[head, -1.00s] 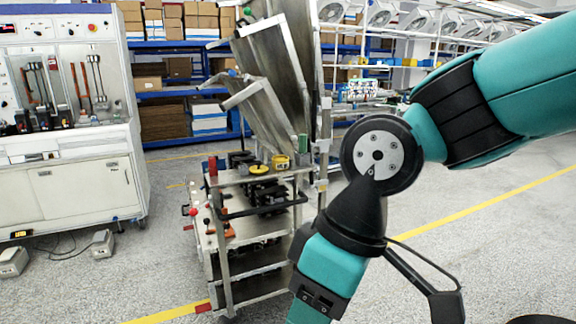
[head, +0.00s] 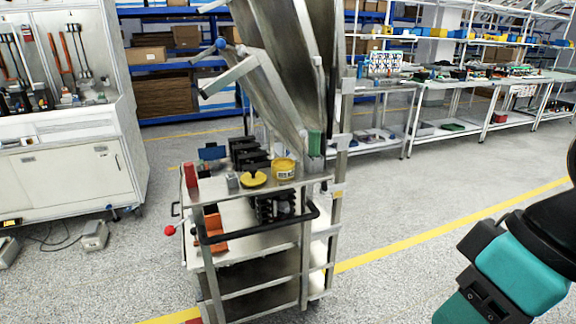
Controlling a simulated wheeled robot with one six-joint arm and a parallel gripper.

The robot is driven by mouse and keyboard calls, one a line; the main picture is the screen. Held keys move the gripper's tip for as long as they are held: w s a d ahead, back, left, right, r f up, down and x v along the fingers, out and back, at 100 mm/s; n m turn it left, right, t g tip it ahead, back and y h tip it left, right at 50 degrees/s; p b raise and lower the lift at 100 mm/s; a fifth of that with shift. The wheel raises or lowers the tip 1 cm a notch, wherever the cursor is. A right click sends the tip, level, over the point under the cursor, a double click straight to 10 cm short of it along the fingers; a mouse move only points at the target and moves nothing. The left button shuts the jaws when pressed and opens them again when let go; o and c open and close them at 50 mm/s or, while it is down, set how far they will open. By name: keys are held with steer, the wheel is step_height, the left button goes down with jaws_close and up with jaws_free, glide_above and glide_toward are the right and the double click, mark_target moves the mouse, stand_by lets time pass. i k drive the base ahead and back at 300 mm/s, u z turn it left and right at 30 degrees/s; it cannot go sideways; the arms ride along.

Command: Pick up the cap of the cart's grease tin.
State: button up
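The metal cart (head: 262,240) stands a little left of the middle in the head view. On its top shelf is a yellow grease tin (head: 284,169) with dark print on its side. A round yellow cap (head: 253,179) with a dark knob-like spot on top lies beside the tin, to its left near the shelf's front edge. The cap looks apart from the tin. My arm shows only as a teal and black part at the lower right. My gripper is outside the view.
Black breaker-like blocks (head: 248,153) stand behind the cap. A small grey block (head: 232,181) and a red piece (head: 190,175) are to its left. A black handle bar (head: 262,229) runs along the cart's front. Tilted metal panels rise behind. Open floor lies to the right.

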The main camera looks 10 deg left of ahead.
mark_target(253, 178)
steer(key=u, duration=0.15)
steer(key=i, duration=0.65)
steer(key=u, duration=0.85)
steer(key=i, duration=0.35)
steer(key=u, duration=0.4)
